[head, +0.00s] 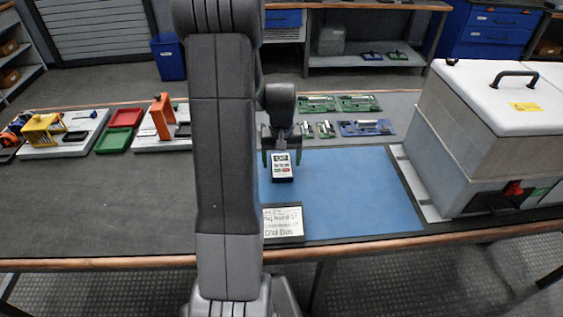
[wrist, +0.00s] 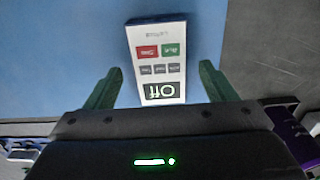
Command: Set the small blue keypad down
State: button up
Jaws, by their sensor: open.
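The small keypad (head: 282,168) appears to rest on the blue mat (head: 350,190), near its left side. Its face looks white, with a dark display, grey buttons and a red and a green button. In the wrist view the keypad (wrist: 157,55) lies face up, its display end between my fingers and its other end beyond the fingertips. My gripper (head: 282,160) is open, and it also shows in the wrist view (wrist: 161,72). A gap of mat shows on each side between the green fingers and the keypad. My arm hides part of the mat's left edge.
A white sign with text (head: 283,223) stands at the mat's near left. Green and blue circuit boards (head: 366,127) lie behind the mat. A large white-topped cabinet (head: 500,130) stands at right. Coloured trays (head: 126,118) are at left. The mat's right part is clear.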

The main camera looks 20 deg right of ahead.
aim_at(281, 165)
notch_tip(281, 165, up, 10)
jog(key=p, duration=0.1)
jog(key=shift+r, duration=0.25)
